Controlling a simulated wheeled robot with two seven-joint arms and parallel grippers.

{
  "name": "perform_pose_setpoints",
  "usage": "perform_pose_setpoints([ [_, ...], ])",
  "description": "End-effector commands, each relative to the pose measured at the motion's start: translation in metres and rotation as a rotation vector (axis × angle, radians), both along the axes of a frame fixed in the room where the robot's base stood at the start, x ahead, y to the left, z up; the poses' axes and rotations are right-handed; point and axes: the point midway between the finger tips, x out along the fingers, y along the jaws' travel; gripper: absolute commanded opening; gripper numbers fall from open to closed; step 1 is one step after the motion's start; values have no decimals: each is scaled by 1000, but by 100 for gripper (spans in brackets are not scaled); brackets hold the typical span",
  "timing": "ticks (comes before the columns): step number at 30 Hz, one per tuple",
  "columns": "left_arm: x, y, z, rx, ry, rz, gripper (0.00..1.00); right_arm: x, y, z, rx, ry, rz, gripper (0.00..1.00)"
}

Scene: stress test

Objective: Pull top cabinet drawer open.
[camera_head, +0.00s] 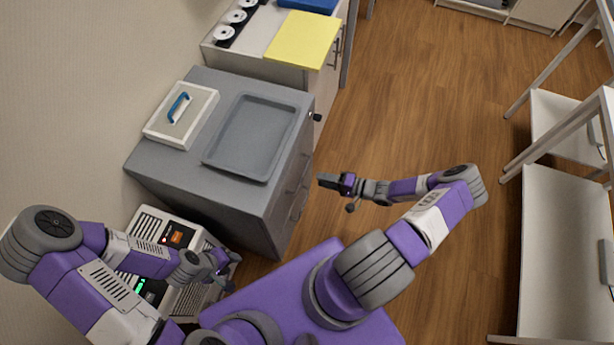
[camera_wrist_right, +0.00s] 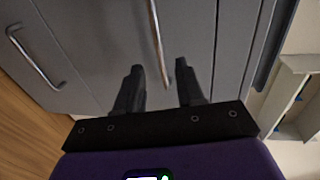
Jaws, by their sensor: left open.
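The grey cabinet (camera_head: 165,172) stands at the left centre of the head view, its drawer front facing right and looking closed. In the right wrist view, the upper bar handle (camera_wrist_right: 157,42) runs between the directions of my two fingertips. My right gripper (camera_head: 323,180) is just off the drawer front in the head view; its fingers (camera_wrist_right: 160,82) are apart with nothing gripped. I cannot tell whether the handle is inside the jaws or just beyond them. My left gripper (camera_head: 225,272) is open, low beside the cabinet's near side, away from the drawers.
A grey tray (camera_head: 250,137) and a white lidded box (camera_head: 170,128) with a blue handle lie on the cabinet. A lower drawer handle (camera_wrist_right: 38,58) shows in the wrist view. A white machine (camera_head: 165,232) stands near my left arm. The wooden floor (camera_head: 420,100) beside the cabinet is clear.

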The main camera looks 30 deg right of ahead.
Motion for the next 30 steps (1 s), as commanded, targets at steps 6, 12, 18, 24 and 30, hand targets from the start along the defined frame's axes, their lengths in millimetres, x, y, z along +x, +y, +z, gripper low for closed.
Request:
perform_pose_setpoints([
  [6,0,0,-7,0,0,0,43,26,24,-8,2,0,6,38],
  [12,0,0,-11,0,0,0,43,45,40,-13,1,2,5,38],
  [18,0,0,-12,0,0,0,43,50,44,-14,0,4,5,38],
  [24,0,0,-12,0,0,0,43,50,44,-14,-1,4,5,35],
  [30,0,0,-12,0,0,0,43,50,44,-14,-1,4,6,4],
])
